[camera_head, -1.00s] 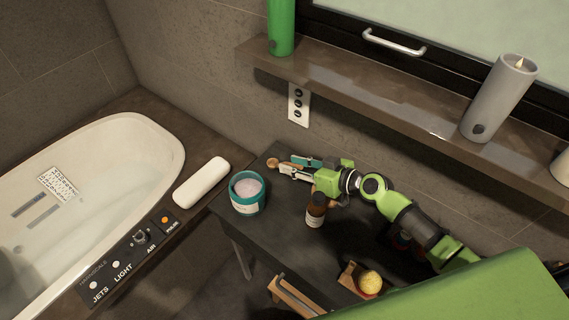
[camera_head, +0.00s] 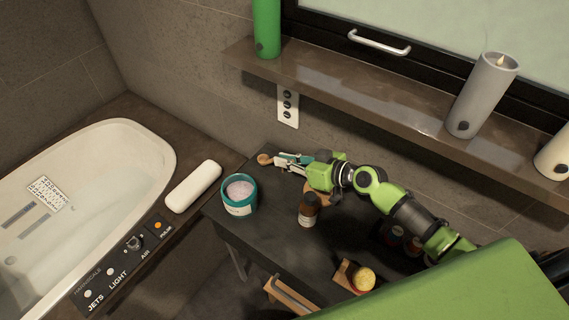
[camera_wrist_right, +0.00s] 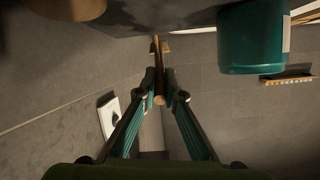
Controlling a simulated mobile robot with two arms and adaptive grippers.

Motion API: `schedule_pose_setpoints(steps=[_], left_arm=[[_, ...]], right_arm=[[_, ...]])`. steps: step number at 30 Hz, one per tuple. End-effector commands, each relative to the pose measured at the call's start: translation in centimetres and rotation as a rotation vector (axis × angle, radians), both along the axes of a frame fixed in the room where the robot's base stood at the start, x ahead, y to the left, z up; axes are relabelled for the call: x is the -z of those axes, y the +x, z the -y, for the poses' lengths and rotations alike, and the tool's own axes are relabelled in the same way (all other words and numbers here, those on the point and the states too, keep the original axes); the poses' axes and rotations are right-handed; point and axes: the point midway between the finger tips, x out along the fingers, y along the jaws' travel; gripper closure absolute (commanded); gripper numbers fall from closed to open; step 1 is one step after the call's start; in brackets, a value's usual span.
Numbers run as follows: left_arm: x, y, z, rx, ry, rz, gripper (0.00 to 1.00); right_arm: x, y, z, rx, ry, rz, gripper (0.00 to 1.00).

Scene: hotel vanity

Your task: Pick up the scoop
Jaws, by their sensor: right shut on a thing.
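The scoop is a small wooden piece whose round end (camera_head: 264,159) shows at the back left of the dark table. My right gripper (camera_head: 280,161) reaches in from the right and is shut on its handle. In the right wrist view, the scoop's thin handle (camera_wrist_right: 157,72) lies between the two fingertips (camera_wrist_right: 158,84), its wider end beyond them. Whether the scoop touches the table is hard to tell. My left gripper is not in view.
A teal jar of pale contents (camera_head: 239,192) stands at the table's left end. A brown bottle (camera_head: 309,211) stands close below my right arm. A wooden box with a yellow item (camera_head: 363,279) is nearer the front. The wall shelf (camera_head: 370,99) runs behind.

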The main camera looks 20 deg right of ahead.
Motion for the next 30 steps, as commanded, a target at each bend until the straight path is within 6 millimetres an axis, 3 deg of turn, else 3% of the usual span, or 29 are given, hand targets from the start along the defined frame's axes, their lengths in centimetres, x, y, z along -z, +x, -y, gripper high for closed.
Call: schedule_pose_setpoints(steps=[11,15,21,30], left_arm=[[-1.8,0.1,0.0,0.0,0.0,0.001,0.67],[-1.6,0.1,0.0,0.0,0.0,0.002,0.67],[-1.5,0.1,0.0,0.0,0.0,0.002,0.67],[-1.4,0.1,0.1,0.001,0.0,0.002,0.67]], right_arm=[[-6.5,-5.1,-0.8,-0.003,-0.004,0.002,1.0],[-7.7,-8.5,-1.4,-0.003,-0.002,-0.002,1.0],[-9.3,-11.9,-1.9,-0.001,0.0,-0.001,1.0],[-10.3,-13.8,-2.2,0.001,-0.001,0.001,1.0]])
